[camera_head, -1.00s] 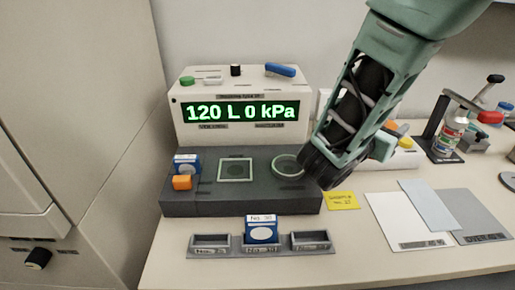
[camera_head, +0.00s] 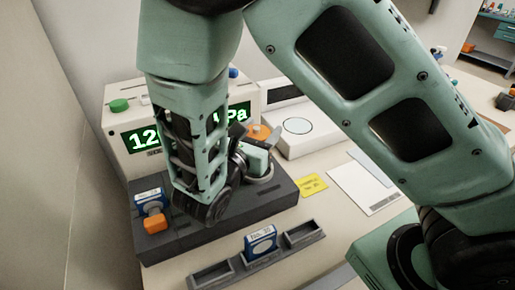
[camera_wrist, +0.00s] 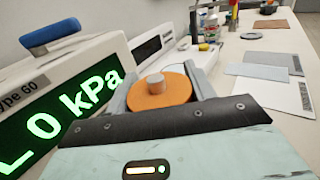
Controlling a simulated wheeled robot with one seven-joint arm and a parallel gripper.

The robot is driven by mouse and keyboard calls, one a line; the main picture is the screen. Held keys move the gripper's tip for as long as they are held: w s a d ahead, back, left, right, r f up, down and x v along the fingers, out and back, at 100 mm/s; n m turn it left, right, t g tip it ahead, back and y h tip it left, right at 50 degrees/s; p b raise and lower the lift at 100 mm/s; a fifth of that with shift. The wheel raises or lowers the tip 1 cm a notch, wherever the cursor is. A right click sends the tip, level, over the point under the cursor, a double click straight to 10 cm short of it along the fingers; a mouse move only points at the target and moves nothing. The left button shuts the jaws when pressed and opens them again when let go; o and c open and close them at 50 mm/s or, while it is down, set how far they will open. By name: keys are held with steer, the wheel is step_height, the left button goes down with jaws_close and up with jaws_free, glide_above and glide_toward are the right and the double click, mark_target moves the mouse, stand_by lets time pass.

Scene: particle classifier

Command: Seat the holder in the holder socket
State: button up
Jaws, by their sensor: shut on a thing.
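An orange disc with a grey knob, seemingly the holder (camera_wrist: 158,97), sits between the two fingers of my gripper (camera_wrist: 162,88) in the wrist view. Its orange edge (camera_head: 258,132) also shows in the head view. My gripper (camera_head: 261,150) is shut on it, above the right part of the dark base (camera_head: 165,242). A pale round ring (camera_head: 264,181), seemingly the holder socket, shows in part just below the gripper. I cannot tell whether the disc touches it. My arm hides the square recess seen earlier on the base.
The display unit (camera_head: 118,122) stands behind the base. A rack (camera_head: 213,275) in front holds another blue box (camera_head: 261,243). A white device with a round plate (camera_head: 297,126) is behind right.

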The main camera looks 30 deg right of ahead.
steer(key=shift+f, duration=2.2)
steer(key=shift+f, duration=0.2)
steer(key=o, duration=1.5)
steer(key=shift+c, duration=0.2)
